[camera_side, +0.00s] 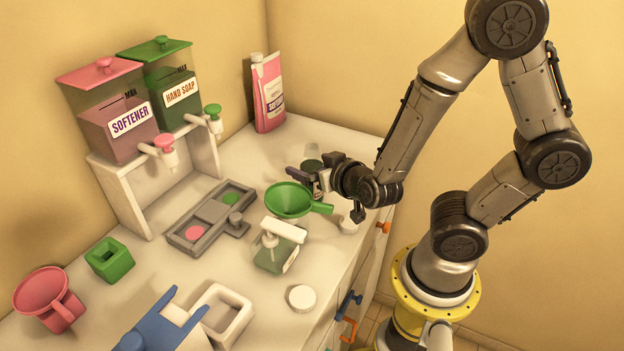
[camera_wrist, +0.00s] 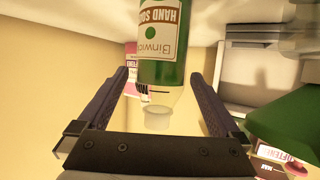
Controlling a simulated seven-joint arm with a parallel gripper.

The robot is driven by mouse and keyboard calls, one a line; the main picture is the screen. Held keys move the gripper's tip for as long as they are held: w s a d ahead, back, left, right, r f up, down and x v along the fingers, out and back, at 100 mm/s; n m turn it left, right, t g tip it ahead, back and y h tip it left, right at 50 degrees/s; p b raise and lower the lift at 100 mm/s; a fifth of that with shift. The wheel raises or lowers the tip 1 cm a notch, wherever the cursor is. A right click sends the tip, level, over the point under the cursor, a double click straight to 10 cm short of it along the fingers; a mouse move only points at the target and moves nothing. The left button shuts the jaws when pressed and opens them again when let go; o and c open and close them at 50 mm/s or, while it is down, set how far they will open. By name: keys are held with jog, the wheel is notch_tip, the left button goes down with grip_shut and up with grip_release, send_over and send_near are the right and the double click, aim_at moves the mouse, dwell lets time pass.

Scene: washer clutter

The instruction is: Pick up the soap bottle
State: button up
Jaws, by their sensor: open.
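The soap bottle (camera_wrist: 160,45) is green with a white "Hand Soap" label and a pale translucent top and cap. It appears upside down in the wrist view, in front of and between my fingers. In the side view a small part of what seems to be the same bottle (camera_side: 311,163) shows behind my gripper, which hides the rest. My gripper (camera_side: 310,179) is open near the back right of the counter, its two dark fingers apart on either side of the bottle's line in the wrist view (camera_wrist: 160,76). I cannot tell whether they touch it.
A pink softener bottle (camera_side: 268,93) stands by the back wall. Dispensers (camera_side: 150,105), a grey tray (camera_side: 185,243) and a white lid (camera_side: 302,298) are also on the counter.

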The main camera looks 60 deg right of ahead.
notch_tip(320, 180, down, 2)
jog(key=shift+f, duration=0.2)
jog(key=shift+x, duration=0.9)
jog(key=shift+w+d+f, duration=0.3)
jog(key=shift+w, duration=0.2)
grip_shut()
